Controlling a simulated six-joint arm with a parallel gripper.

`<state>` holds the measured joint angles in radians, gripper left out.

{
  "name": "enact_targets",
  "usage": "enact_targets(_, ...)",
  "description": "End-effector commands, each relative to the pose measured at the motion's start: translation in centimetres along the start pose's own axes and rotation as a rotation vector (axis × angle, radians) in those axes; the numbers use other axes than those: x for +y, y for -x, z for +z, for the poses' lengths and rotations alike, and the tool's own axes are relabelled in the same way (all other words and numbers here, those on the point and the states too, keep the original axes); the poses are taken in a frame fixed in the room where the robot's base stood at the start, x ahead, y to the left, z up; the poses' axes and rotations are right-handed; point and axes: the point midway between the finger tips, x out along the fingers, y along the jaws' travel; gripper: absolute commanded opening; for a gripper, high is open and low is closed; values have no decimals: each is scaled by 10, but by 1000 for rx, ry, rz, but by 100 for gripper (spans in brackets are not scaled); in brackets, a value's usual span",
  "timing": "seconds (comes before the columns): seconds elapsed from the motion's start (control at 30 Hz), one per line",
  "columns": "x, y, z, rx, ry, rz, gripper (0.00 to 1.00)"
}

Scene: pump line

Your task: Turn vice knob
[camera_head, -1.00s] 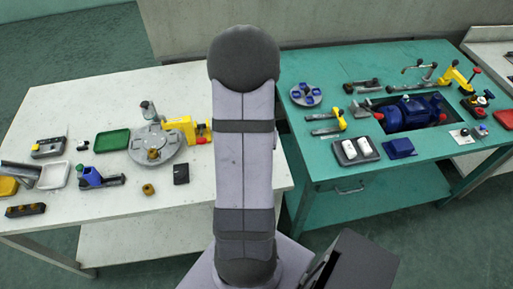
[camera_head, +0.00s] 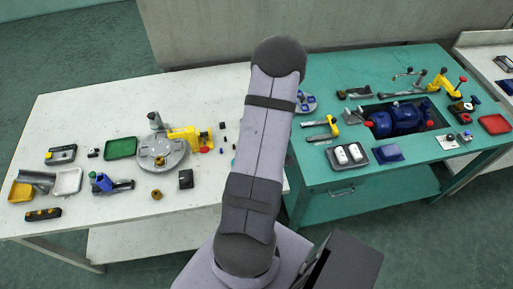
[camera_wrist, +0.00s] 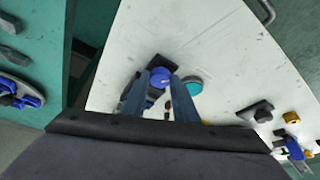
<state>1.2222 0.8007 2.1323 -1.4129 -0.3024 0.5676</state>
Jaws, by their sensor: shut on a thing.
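In the wrist view a round blue knob (camera_wrist: 160,77) sits between the two fingers of my gripper (camera_wrist: 160,84), which is shut on it. Parts of a dark vice (camera_wrist: 152,97) show below and beside the knob. The vice stands on the white table, and much of it is hidden by my fingers. In the head view my arm hides the gripper, the knob and this vice.
A teal disc (camera_wrist: 193,85) lies close beside my right finger. On the white table (camera_head: 100,107) stand a round grey base (camera_head: 163,152) with a yellow clamp, a green tray (camera_head: 120,148) and a blue-topped holder (camera_head: 104,183). The teal table (camera_head: 330,175) stands to the right.

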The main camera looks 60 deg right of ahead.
Motion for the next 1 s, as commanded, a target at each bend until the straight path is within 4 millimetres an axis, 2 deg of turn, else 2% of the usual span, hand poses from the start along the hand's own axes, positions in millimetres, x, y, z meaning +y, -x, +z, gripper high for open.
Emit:
enact_targets(0.03, 0, 6, -1, -4, 22, -12, 4)
enact_targets(0.4, 1, 1, 0, -1, 127, -52, 4)
enact_targets(0.87, 1, 0, 1, -1, 135, -56, 4)
enact_targets(0.9, 1, 0, 1, -1, 135, -56, 36)
enact_targets(0.93, 1, 0, 1, -1, 135, -56, 43)
enact_targets(1.0, 1, 0, 1, 0, 135, -56, 44)
